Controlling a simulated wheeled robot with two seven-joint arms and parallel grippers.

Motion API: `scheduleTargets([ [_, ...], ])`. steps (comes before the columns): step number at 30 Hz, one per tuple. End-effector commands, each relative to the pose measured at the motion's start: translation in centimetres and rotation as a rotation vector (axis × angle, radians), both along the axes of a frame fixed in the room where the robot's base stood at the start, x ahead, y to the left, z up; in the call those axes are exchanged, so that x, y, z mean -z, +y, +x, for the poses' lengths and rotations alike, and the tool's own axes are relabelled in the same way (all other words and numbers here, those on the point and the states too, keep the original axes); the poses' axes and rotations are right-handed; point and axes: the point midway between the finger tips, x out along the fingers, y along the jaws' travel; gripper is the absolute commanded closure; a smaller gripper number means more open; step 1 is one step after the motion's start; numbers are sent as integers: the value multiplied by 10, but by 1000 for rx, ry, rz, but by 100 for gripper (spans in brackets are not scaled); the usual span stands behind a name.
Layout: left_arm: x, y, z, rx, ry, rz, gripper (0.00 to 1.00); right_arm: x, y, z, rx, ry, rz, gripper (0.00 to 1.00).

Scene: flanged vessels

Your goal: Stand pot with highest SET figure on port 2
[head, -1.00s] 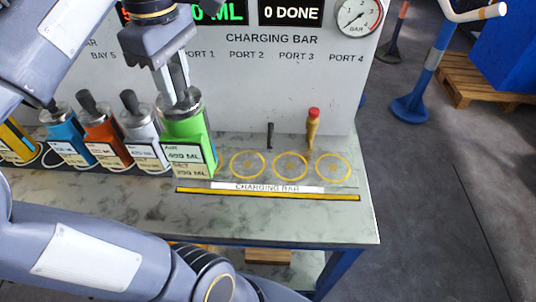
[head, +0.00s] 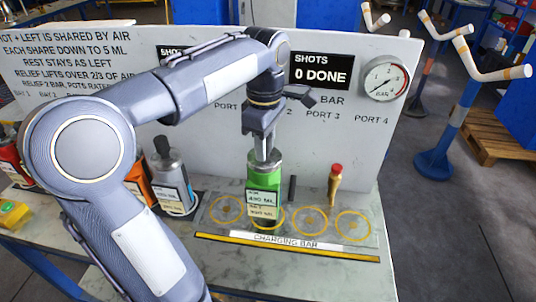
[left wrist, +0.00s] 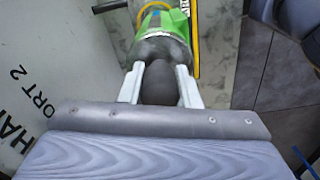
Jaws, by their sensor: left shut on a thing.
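The green pot (head: 264,172) stands upright over the second yellow ring, port 2 (head: 280,224). I cannot tell whether its base touches the bar. Its label shows an AIR and a SET figure, too small to read surely. My left gripper (head: 264,152) is shut on the pot's dark top. In the left wrist view its two fingers (left wrist: 161,88) flank the dark knob, with the green body (left wrist: 163,22) beyond. A grey pot (head: 171,170) stands to the left, and an orange pot (head: 138,178) is partly hidden by my arm. My right gripper is out of view.
Port 1 ring (head: 226,209), port 3 ring (head: 309,221) and port 4 ring (head: 352,225) are empty. A dark peg (head: 292,188) and a red-topped yellow lever (head: 335,184) stand behind the rings. The upright panel (head: 372,150) closes off the back.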

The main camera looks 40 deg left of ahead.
Motion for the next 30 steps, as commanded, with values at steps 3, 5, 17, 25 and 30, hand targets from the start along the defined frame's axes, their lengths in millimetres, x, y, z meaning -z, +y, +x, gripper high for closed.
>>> scheduleTargets([
  [3, 7, -1, 6, 0, 1, 0, 100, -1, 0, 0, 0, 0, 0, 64],
  [5, 14, -2, 9, 0, 1, 0, 100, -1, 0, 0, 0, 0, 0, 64],
  [17, 40, -1, 9, 0, -3, 0, 100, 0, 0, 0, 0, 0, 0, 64],
  [25, 44, -1, 8, 0, 0, 0, 68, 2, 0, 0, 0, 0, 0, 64],
  [30, 43, -2, 8, 0, 0, 0, 48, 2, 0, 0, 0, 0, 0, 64],
])
